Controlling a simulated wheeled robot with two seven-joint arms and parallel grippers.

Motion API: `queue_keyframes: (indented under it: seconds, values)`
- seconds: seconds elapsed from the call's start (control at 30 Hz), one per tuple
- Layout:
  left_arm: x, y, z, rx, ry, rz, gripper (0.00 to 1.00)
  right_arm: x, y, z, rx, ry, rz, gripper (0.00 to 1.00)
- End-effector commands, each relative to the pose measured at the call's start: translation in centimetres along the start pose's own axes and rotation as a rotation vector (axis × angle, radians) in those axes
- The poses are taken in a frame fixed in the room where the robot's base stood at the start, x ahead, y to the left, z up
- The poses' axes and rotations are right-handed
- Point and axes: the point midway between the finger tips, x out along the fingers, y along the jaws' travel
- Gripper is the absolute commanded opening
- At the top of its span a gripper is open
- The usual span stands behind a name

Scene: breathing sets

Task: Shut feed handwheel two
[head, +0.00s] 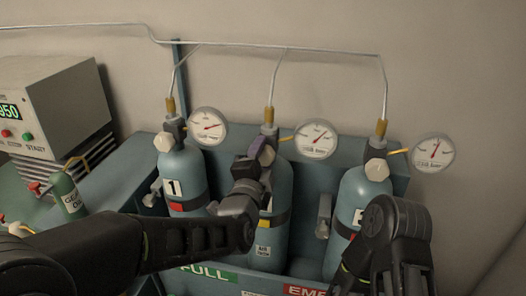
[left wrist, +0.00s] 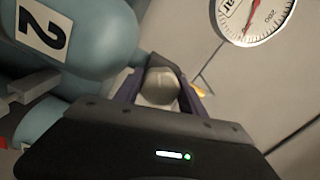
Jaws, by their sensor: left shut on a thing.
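The middle cylinder (head: 277,215) is mostly behind my left arm in the head view. In the left wrist view it carries the label 2 (left wrist: 45,30). Its pale handwheel (left wrist: 160,86) sits between the purple fingers of my left gripper (left wrist: 160,92), which is shut on it. In the head view my left gripper (head: 262,153) covers this handwheel at the cylinder's neck. The middle gauge (head: 316,139) stands right of the neck; its face is partly visible in the left wrist view (left wrist: 254,15). My right gripper is out of view; only dark right arm links show at the lower right.
Cylinder 1 (head: 183,178) with its handwheel (head: 163,142) stands left, and the right cylinder (head: 352,215) with its handwheel (head: 376,170) stands right. Each has a gauge. Thin pipes (head: 278,48) run above. A green oil bottle (head: 68,193) and a display unit (head: 55,105) are at left.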

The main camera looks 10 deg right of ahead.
Motion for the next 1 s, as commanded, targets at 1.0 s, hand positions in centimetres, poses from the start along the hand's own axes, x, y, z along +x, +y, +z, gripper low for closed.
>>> queue_keyframes:
  seconds: [1.0]
  values:
    - [-0.1, 0.1, -0.1, 0.969, 0.002, 0.006, 0.07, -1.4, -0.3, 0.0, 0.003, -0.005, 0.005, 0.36]
